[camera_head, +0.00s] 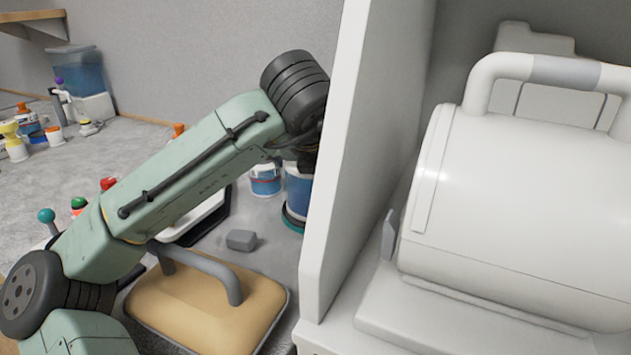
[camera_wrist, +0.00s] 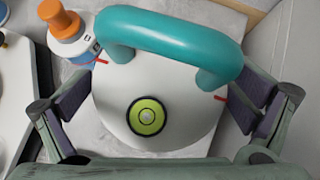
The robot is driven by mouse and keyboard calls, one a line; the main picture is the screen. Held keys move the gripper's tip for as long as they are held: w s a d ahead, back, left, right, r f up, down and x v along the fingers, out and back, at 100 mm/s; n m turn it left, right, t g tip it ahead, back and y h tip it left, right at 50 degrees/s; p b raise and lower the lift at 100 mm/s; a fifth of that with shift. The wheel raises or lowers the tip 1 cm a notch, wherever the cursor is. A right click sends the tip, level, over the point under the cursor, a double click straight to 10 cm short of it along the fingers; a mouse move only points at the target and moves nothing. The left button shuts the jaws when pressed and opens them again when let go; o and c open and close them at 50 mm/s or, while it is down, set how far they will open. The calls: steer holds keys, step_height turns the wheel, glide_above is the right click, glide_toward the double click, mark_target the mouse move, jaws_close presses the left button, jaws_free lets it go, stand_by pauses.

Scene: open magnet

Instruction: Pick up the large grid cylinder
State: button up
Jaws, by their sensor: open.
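In the wrist view a large round white-topped cylinder (camera_wrist: 180,100) with a teal handle fills the space between the fingers. A green and black round disc sits on its top. I take it to be the large grid cylinder, but no grid pattern shows from above. My gripper (camera_wrist: 165,108) is open, with one dark finger pad on each side of the cylinder and no clear grip on it. In the head view a blue-filled cylinder (camera_head: 298,192) with a teal base stands below the arm's end. The arm and the white cabinet wall partly hide it, and the fingers cannot be made out there.
An orange-capped bottle (camera_wrist: 66,28) stands close by the upper left of the cylinder. A white cabinet wall (camera_head: 350,160) rises just to the right. A smaller blue container (camera_head: 265,180), a grey block (camera_head: 241,240) and a tan handled case (camera_head: 205,300) are nearby on the counter.

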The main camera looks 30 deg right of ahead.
steer(key=shift+c, duration=0.5)
steer(key=c, duration=1.6)
steer(key=shift+r, duration=0.1)
steer(key=shift+c, duration=0.4)
steer(key=shift+r, duration=0.15)
